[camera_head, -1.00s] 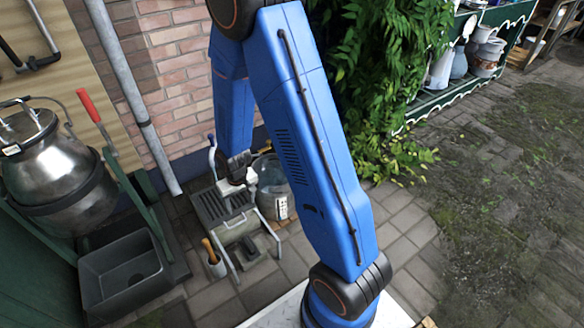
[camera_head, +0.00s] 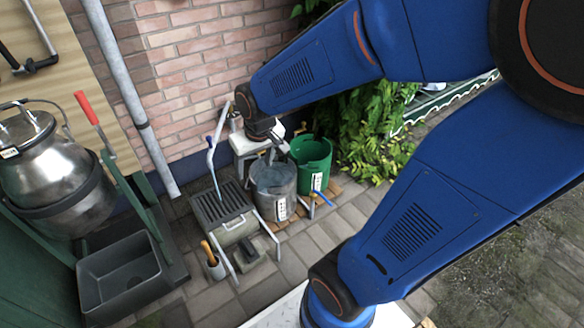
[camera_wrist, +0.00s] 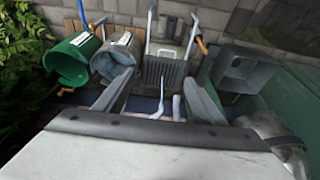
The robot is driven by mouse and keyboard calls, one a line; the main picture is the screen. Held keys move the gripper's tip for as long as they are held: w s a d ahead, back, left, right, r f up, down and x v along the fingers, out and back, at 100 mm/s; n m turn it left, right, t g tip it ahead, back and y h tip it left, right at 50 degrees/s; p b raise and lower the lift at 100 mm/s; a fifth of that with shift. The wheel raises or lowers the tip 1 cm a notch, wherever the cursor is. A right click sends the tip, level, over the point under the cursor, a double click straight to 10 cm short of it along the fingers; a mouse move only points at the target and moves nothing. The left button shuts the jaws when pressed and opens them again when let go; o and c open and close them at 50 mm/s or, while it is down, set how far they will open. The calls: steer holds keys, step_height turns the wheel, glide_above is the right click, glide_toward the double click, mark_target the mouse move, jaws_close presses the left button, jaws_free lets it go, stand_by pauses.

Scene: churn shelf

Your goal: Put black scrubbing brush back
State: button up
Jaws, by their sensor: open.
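I cannot clearly make out a black scrubbing brush. A small dark block (camera_head: 249,249) at the foot of the slatted dark rack (camera_head: 222,204) could be it, but it is too small to be sure. A wooden-handled item (camera_head: 207,250) stands in a small grey cup (camera_head: 215,268) left of it. My gripper (camera_wrist: 160,95) is open, its two grey fingers spread apart, with nothing seen held between them. In the wrist view the slatted rack (camera_wrist: 164,72) shows beyond the fingers. In the head view the gripper is up near the brick wall, above the buckets.
A grey metal bucket (camera_head: 273,191) and a green bucket (camera_head: 312,164) stand right of the rack. A dark sink-like basin (camera_head: 122,274) and a steel churn (camera_head: 58,180) are at left. A brick wall (camera_head: 195,60) bounds the back. Open paving (camera_head: 325,232) lies in front.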

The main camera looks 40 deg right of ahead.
steer(key=s+d+r, duration=0.1)
steer(key=s+r, duration=0.4)
steer(key=s, duration=0.2)
steer(key=s+d+r+t, duration=0.1)
steer(key=s+r, duration=0.4)
steer(key=s, duration=0.3)
steer(key=shift+s+t, duration=0.3)
steer(key=shift+c, duration=0.4)
